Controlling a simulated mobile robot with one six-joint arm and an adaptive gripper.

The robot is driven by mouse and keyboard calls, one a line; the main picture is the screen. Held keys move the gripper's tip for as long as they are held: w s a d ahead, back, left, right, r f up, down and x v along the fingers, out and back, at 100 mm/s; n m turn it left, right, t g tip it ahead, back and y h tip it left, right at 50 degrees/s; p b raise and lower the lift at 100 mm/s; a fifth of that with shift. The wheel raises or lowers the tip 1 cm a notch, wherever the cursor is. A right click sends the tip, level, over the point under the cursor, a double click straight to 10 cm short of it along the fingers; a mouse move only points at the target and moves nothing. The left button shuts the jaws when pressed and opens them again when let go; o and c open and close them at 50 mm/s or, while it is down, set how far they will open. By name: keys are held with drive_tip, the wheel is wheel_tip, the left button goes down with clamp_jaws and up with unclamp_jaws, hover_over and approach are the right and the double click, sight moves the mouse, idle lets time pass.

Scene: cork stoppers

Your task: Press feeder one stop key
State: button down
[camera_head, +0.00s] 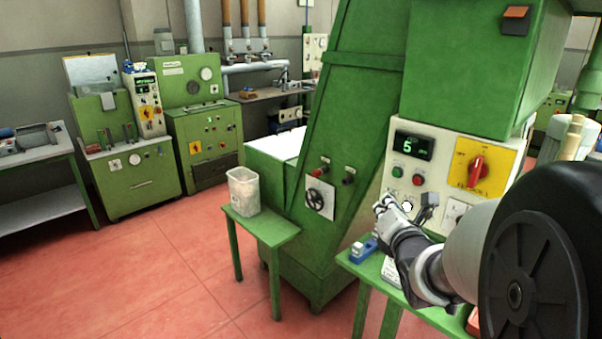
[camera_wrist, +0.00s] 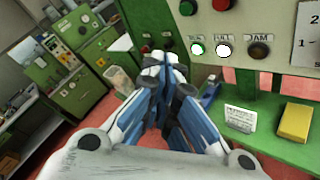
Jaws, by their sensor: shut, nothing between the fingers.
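A white control panel (camera_head: 440,143) on the green machine carries a green button (camera_head: 392,170) and a red button (camera_head: 418,179) below a lit display (camera_head: 413,146). In the wrist view the green button (camera_wrist: 188,8) and red button (camera_wrist: 221,4) are at the top edge. I cannot read which one is labelled stop. My gripper (camera_head: 382,206) is shut and empty, just below the buttons in the head view. In the wrist view its closed fingertips (camera_wrist: 162,62) are left of and below them, apart from the panel as far as I can tell.
Indicator lamps, green (camera_wrist: 197,48), white (camera_wrist: 223,50) and dark JAM (camera_wrist: 259,50), sit below the buttons. A red rotary switch (camera_head: 477,166) is at right. A clear bin (camera_head: 243,191) stands left.

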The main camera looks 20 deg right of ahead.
sight(417, 181)
drive_tip(key=shift+s+d+r+n, duration=0.1)
drive_tip(key=shift+d+n, duration=0.2)
drive_tip(key=shift+d, duration=0.1)
drive_tip(key=w+d+p, duration=0.2)
drive_tip(key=w+d, duration=0.1)
drive_tip(key=d, duration=0.5)
drive_tip(key=shift+w+p, duration=0.2)
drive_tip(key=shift+p, duration=0.15)
idle(1.3)
drive_tip(key=shift+w+d+b, duration=0.15)
drive_tip(key=shift+d+b, duration=0.2)
drive_tip(key=shift+b, duration=0.1)
